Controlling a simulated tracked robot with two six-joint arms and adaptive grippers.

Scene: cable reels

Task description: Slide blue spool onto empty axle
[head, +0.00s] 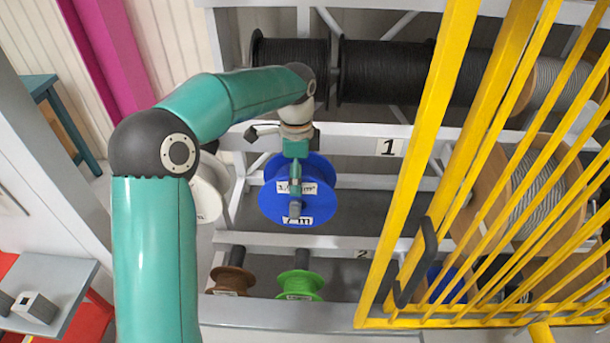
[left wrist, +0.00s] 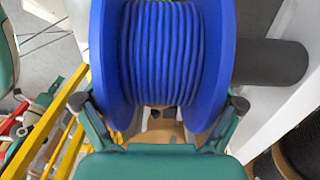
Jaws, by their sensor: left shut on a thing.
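The blue spool (head: 269,200) is in front of the rack below the "1" label, its labelled flange facing the head camera. My left gripper (head: 296,200) reaches it from above and is shut on it. In the left wrist view the spool (left wrist: 160,50) fills the top middle, wound with blue cable. The fingers of my left gripper (left wrist: 163,105) lie on either side of it. A dark grey cylinder (left wrist: 275,62), apparently an axle, shows beyond the spool's right flange. Whether the spool is around it or only in front of it cannot be told. My right gripper is not in view.
Large black reels (head: 385,72) fill the upper rack. A white spool (head: 207,188) is left of the blue one. Brown (head: 232,281) and green (head: 301,284) spools sit on the lower level. A yellow barred gate (head: 420,140) closes off the right side.

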